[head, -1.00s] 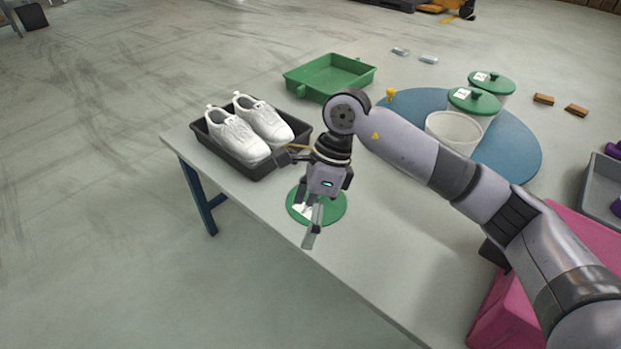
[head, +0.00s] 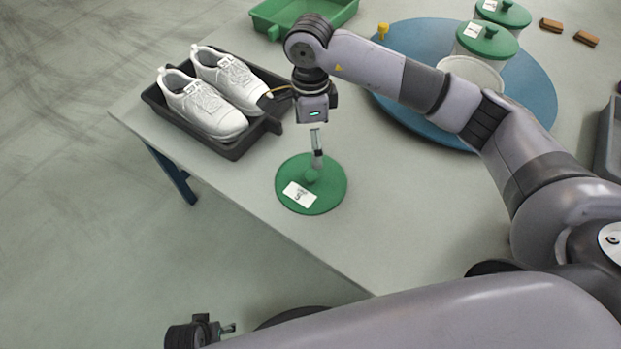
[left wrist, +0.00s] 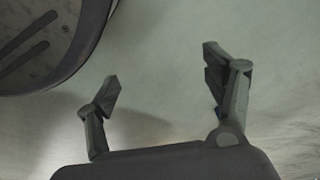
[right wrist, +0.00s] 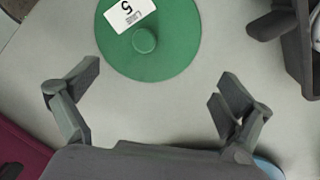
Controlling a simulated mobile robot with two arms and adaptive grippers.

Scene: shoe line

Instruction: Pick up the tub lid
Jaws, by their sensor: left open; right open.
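The tub lid (head: 327,194) is a round green disc with a knob and a white label. It lies flat on the table near the front edge. My right gripper (head: 316,150) is in the air by the lid's far side in the head view. In the right wrist view the lid (right wrist: 175,48) and its knob lie beyond the open, empty fingers (right wrist: 160,95), apart from them. My left gripper (head: 232,328) is at the bottom of the head view, off the table. In the left wrist view its fingers (left wrist: 165,88) are open with nothing between them.
A black tray (head: 165,118) with white shoes (head: 215,95) stands left of the lid. A blue round mat (head: 535,90) holds an open white tub (head: 470,75) and tubs with green lids (head: 487,40). A green tray (head: 345,12) is behind. Table right of the lid is clear.

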